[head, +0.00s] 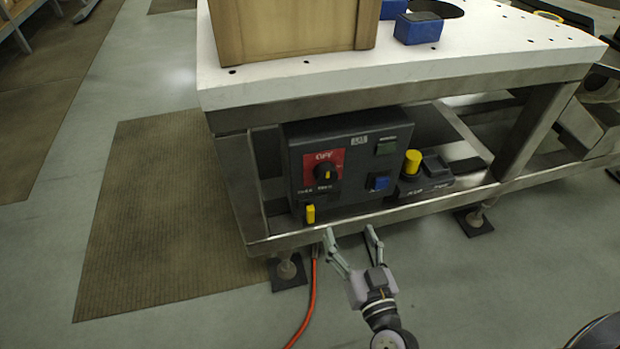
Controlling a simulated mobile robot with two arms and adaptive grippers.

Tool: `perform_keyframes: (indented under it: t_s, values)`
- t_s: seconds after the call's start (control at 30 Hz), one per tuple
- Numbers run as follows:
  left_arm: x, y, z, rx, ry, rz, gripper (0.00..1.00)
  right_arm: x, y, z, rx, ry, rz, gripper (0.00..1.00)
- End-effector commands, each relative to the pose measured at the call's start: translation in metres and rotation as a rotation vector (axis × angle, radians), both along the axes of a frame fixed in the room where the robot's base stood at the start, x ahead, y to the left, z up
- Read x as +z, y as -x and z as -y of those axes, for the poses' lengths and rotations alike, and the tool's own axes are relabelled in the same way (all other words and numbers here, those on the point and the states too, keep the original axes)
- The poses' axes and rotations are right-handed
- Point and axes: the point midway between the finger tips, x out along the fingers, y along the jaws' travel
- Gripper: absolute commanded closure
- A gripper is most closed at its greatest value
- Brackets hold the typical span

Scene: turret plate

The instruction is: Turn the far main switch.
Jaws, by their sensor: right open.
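A dark control box (350,160) sits on the lower frame under the white table. On its left half is a main switch (327,173), a black rotary knob with a yellow mark on a red plate lettered OFF. It is the only such switch I see. My right gripper (349,231) comes up from the bottom of the head view. Its fingers are spread and empty, in front of and below the box, near the frame's lower front rail. It appears apart from the switch. My left gripper is not in view.
The box also has a yellow tab (310,214), a green button (386,147) and a blue button (379,182). A yellow knob (412,162) stands to the right. The metal rail (400,215) runs below them. An orange cable (312,290) lies on the floor. The white tabletop (280,75) overhangs.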

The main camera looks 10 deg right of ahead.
Motion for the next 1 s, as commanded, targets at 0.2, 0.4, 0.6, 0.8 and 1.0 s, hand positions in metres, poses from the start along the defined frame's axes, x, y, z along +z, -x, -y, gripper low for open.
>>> perform_keyframes:
  t_s: [0.2,0.4,0.6,0.8,1.0]
  values:
    - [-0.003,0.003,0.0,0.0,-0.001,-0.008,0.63,0.0,-0.02,0.001,-0.006,-0.001,0.002,0.32]
    - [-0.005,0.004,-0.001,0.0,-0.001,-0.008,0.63,0.001,-0.06,-0.001,-0.005,-0.003,0.003,0.32]
    - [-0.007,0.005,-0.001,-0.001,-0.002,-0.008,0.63,0.001,-0.102,-0.002,-0.004,-0.002,0.002,0.32]
    - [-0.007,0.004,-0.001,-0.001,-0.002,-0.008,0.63,0.001,-0.14,-0.003,-0.003,-0.002,0.001,0.32]
    - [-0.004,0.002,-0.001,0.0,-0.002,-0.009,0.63,0.0,-0.165,-0.004,-0.002,-0.002,0.0,0.32]
